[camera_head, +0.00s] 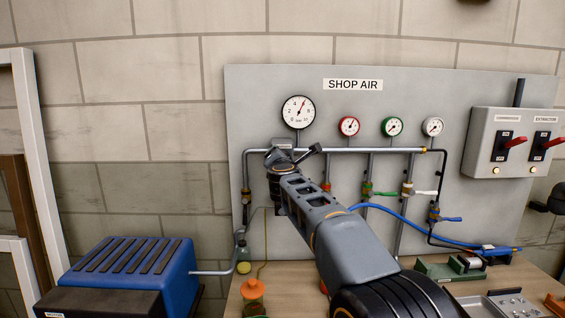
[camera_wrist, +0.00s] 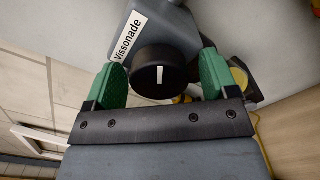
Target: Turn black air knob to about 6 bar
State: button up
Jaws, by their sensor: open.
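The black air knob (camera_wrist: 159,76) shows in the wrist view as a round black cap with a short white mark, upright in the picture. It sits on a grey body labelled "Vissonade". My gripper (camera_wrist: 162,82) is open, with one green finger on each side of the knob. A small gap shows on the right; on the left, contact is hard to tell. In the head view my wrist hides the knob.
Three small gauges, red (camera_head: 349,126), green (camera_head: 392,127) and white (camera_head: 433,127), sit right of the large one. Pipes, valves and a blue hose (camera_head: 400,217) run below. A switch box (camera_head: 515,142) is at right, a blue machine (camera_head: 130,272) at lower left.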

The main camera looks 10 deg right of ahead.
jog(key=shift+s, duration=0.1)
jog(key=s+a+b, duration=0.2)
jog(key=s+b, duration=0.1)
jog(key=s, duration=1)
jog(key=shift+s+a, duration=0.2)
jog(key=shift+a, duration=0.15)
